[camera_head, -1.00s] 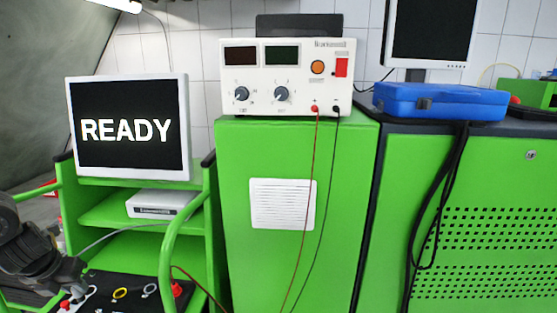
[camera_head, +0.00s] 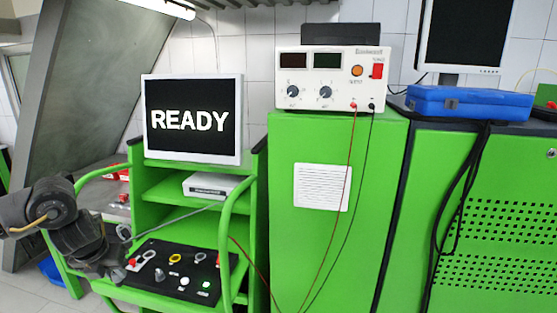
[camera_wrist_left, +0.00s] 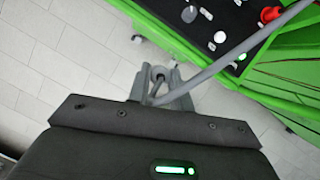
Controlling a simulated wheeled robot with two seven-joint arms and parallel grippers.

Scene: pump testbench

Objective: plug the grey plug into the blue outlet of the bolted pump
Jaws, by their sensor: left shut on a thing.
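My left gripper (camera_head: 120,270) hangs at the lower left of the head view, beside the left edge of the black control panel. In the left wrist view its two fingers (camera_wrist_left: 156,84) are shut on the small grey plug (camera_wrist_left: 158,74). A grey cable (camera_wrist_left: 215,68) runs from there to the upper right; it also shows in the head view (camera_head: 178,222), leading towards the green cart. The plug itself is hidden in the head view. I cannot make out the bolted pump or its blue outlet. My right gripper is not in view.
The black control panel (camera_head: 160,285) with knobs and a lit green button sits on the green cart (camera_head: 238,262), below a READY monitor (camera_head: 190,119). A grey bench (camera_head: 95,195) with red parts stands behind my arm. Tiled floor (camera_wrist_left: 75,50) lies below the gripper.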

